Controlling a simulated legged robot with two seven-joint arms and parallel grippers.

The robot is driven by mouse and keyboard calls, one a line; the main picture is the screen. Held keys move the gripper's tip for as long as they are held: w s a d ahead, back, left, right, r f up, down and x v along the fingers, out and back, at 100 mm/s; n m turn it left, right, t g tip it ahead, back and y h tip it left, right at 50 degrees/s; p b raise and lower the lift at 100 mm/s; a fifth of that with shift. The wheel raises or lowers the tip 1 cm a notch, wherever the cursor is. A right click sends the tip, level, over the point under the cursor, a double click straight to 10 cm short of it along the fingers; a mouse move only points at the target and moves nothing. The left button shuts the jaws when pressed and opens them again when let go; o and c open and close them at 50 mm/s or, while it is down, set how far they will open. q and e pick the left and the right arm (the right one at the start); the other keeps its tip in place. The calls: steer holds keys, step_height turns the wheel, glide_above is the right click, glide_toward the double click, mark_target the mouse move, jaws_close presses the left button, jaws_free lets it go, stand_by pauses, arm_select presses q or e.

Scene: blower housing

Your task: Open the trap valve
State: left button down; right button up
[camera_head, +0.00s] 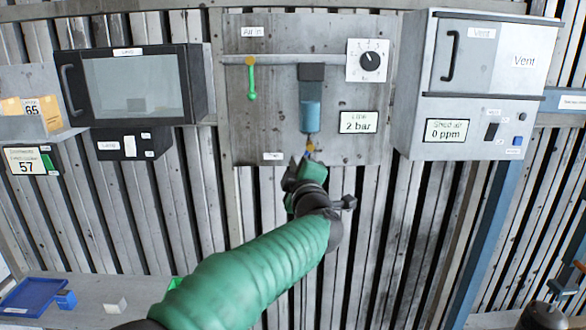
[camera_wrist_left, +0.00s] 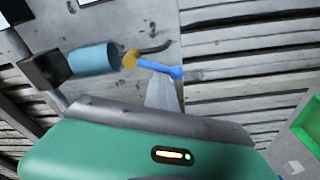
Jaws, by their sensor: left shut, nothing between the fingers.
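The trap is a dark-topped blue cylinder (camera_head: 311,102) hanging from the horizontal pipe on the grey panel. Its valve has a yellow hub (camera_head: 310,146) under the bowl, partly hidden by my left gripper in the head view. In the left wrist view the yellow hub (camera_wrist_left: 130,60) sits at the end of the blue bowl (camera_wrist_left: 95,58). A blue lever (camera_wrist_left: 158,68) points away from the bowl, roughly along its length. My left gripper (camera_head: 306,160) is just below the valve, shut and empty. Its grey finger (camera_wrist_left: 163,92) reaches the lever; contact is unclear. My right gripper is not in view.
A green-handled valve (camera_head: 252,85) hangs from the pipe at left. A round dial (camera_head: 371,61) and a 2 bar display (camera_head: 358,122) are right of the trap. A vent cabinet (camera_head: 475,85) stands farther right. A blue tray (camera_head: 33,297) lies on the lower-left shelf.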

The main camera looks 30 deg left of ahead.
arm_select(q)
steer(key=shift+w+d+f+n+g+b, duration=0.1)
steer(key=shift+w+d+f+n+b, duration=0.15)
steer(key=shift+n, duration=0.6)
steer(key=shift+w+d+f+n+g+b, duration=0.1)
steer(key=shift+d+n+b, duration=0.15)
steer(key=shift+n, duration=0.55)
steer(key=shift+w+d+f+n+g+b, duration=0.1)
steer(key=shift+w+d+f+n+b, duration=0.15)
steer(key=shift+n, duration=0.6)
steer(key=shift+h, duration=0.3)
